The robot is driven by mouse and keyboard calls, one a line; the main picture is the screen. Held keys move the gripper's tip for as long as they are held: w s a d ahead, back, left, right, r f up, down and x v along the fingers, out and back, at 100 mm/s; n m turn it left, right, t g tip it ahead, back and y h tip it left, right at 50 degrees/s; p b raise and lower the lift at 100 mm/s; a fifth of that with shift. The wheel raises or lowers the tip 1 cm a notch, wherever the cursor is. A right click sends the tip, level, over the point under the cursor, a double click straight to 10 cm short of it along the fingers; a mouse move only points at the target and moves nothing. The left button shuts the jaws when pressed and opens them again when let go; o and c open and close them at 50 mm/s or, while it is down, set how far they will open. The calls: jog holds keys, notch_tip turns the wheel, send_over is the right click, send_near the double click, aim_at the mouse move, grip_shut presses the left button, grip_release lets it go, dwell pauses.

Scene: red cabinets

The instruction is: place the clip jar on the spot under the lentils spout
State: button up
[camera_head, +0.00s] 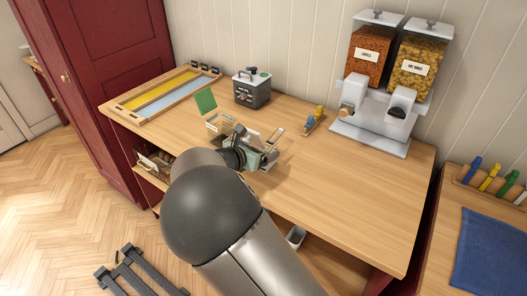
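The dispenser (377,113) stands at the back right of the wooden counter. Its left hopper (366,62) holds orange-red contents and appears labelled lentils. A spout with a tan knob (347,110) is below it, above the pale base tray (368,137), which looks bare. My gripper (258,156) is over the middle of the counter, left of the dispenser, mostly hidden by my arm. Clear, glass-like pieces (270,142) show around it; I cannot tell whether they are the clip jar or whether the gripper holds it. A clear container with a pale label (218,122) stands just left of the gripper.
The right hopper (417,68) holds yellow contents. The counter's right front (365,200) is clear.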

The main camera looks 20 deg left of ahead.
jog(key=shift+x, duration=0.8)
jog(key=c, duration=1.2)
jog(key=shift+r, duration=0.1)
jog(key=c, duration=0.4)
jog(key=shift+c, duration=0.2)
